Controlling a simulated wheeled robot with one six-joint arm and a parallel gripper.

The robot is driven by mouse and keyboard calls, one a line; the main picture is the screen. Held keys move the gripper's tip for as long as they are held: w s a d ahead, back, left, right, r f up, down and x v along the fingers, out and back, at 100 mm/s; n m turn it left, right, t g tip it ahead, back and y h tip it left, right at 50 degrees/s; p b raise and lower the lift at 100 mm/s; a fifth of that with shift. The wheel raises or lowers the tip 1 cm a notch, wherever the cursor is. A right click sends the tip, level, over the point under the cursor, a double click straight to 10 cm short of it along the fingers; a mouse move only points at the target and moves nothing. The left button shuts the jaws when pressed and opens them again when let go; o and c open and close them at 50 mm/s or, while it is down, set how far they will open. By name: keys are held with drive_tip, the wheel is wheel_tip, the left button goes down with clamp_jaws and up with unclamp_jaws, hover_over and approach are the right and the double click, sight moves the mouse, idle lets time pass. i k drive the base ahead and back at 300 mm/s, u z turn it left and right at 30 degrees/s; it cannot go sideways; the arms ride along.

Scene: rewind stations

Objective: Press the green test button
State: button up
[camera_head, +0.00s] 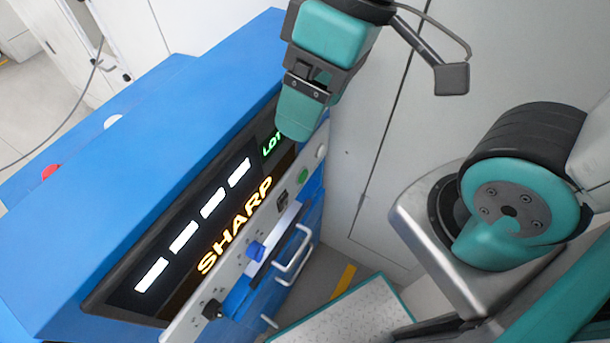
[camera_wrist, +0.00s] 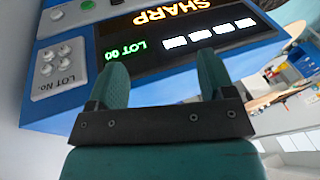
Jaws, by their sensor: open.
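The green button (camera_head: 303,175) sits on the grey control strip at the right end of a blue machine's front, below the display. It also shows, partly cut off, at the top left of the wrist view (camera_wrist: 88,4). My gripper (camera_head: 299,120) is above it in the head view, over the display's LOT end, and apart from the button. In the wrist view my gripper (camera_wrist: 160,78) has its two teal fingers spread with nothing between them. The fingers overlap the lower edge of the display there.
The lit SHARP display (camera_head: 215,220) fills the machine front. A white button (camera_head: 321,152), a black switch (camera_head: 281,200) and a blue knob (camera_head: 256,250) share the strip. A LOT No. keypad (camera_wrist: 63,62) is beside the display. A grey cabinet wall (camera_head: 365,130) stands close right.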

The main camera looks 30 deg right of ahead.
sight(304, 174)
drive_tip(key=z, duration=0.6)
drive_tip(key=k, duration=0.75)
drive_tip(key=z, duration=0.95)
drive_tip(key=k, duration=0.65)
drive_tip(key=u, duration=0.2)
drive_tip(key=i, duration=0.8)
drive_tip(key=u, duration=0.6)
